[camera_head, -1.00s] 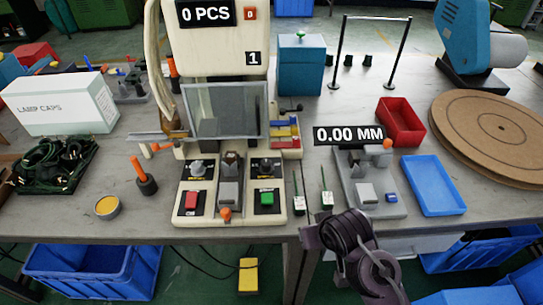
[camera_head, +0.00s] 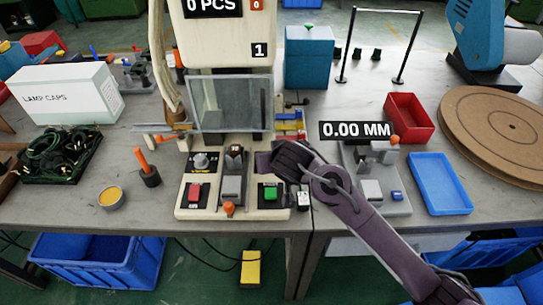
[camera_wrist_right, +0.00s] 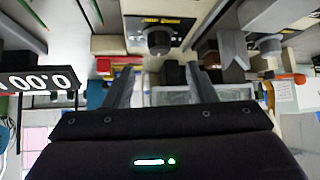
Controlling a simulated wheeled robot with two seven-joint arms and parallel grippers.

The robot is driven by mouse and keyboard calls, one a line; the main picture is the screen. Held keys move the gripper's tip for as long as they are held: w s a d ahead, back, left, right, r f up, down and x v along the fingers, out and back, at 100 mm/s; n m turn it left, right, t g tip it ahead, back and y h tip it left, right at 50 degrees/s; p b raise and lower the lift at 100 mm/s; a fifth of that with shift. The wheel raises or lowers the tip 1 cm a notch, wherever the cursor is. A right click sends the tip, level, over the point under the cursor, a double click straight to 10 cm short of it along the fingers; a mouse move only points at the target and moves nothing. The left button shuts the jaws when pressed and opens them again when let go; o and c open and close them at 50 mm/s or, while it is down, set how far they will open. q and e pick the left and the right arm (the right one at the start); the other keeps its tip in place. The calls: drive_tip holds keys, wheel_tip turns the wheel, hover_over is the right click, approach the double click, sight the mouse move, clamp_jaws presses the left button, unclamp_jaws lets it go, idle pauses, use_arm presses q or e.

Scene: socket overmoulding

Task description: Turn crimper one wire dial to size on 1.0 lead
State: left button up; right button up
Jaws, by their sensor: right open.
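Crimper one (camera_head: 259,50) is the cream machine marked 1, with a clear guard and a front panel. In the right wrist view a dark round dial (camera_wrist_right: 158,38) with a yellow-lettered plate shows beyond the fingers. My right gripper, seen there too (camera_wrist_right: 158,72), has its fingers apart with nothing between them. A small white tag (camera_head: 304,200), its print unreadable, lies beside the crimper. My left gripper is out of view.
A green button (camera_head: 270,193) and a red button (camera_head: 195,192) sit on the panel. A gauge (camera_head: 375,180) reading 0.00 MM stands right of the crimper, near a blue tray (camera_head: 440,185) and a red bin (camera_head: 408,118). An orange-handled tool (camera_head: 148,172) stands left.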

drive_tip(key=x, duration=0.6)
drive_tip(key=shift+w+f, duration=0.2)
